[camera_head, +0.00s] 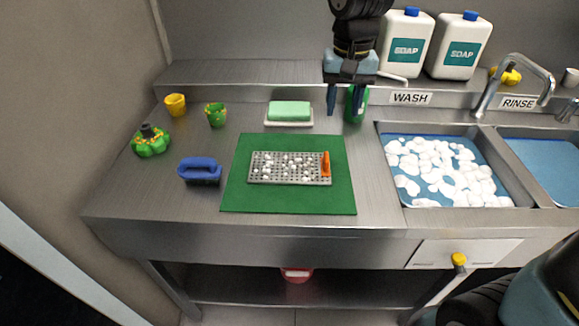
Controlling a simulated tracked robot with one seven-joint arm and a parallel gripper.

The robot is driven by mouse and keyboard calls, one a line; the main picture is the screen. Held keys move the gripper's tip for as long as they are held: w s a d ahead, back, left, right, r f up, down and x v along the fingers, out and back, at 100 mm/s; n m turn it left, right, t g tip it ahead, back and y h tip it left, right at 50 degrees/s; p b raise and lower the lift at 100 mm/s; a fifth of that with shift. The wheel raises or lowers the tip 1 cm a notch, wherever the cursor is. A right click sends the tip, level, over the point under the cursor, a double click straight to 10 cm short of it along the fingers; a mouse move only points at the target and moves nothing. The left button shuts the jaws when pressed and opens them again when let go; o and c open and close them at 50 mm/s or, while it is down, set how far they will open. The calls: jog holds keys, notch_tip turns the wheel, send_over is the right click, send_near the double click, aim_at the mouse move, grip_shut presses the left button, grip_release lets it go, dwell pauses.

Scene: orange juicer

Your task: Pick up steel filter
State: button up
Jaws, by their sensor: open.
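The steel filter (262,176) is a flat, perforated grey tray with an orange handle (326,164) at its right end. It lies flat on a green mat (290,203) in the middle of the steel counter. Small white bits are scattered on it. My gripper (345,108) points down, open and empty, above and behind the filter, to its upper right in the picture. It is apart from the filter and in front of a green bottle (358,103), which it partly hides.
A blue-handled brush (200,170) lies left of the mat. The wash sink (388,150) with foam is at right. Two soap jugs (405,42) stand at the back.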

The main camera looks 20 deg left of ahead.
aim_at(326, 153)
jog(key=f, duration=0.5)
jog(key=a+f, duration=0.1)
jog(key=f, duration=0.4)
jog(key=a+f, duration=0.1)
jog(key=f, duration=0.4)
jog(key=shift+a, duration=0.1)
jog(key=shift+c, duration=0.3)
jog(key=shift+r, duration=0.1)
grip_shut()
